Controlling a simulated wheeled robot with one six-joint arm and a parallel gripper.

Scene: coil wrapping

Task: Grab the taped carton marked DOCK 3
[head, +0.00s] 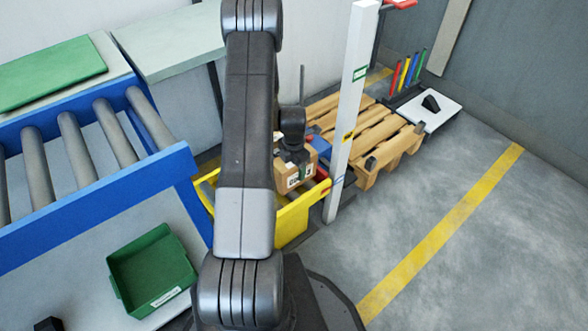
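A small brown carton (293,181) with a green mark and white labels shows just right of my arm, at the yellow bin (291,222). Its lettering is too small to read, so I cannot confirm DOCK 3. My gripper (295,160) points down at the carton's top and overlaps it in the picture. My arm hides the carton's left part and much of the bin. The fingers are too small and dark to tell whether they are open or shut on the carton. I cannot tell whether the carton rests in the bin or is held above it.
A white post (348,115) stands close right of the bin. A wooden pallet (378,135) lies behind it. A blue-framed roller conveyor (95,205) and a green tray (150,270) are left. The floor right of the yellow line (440,235) is clear.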

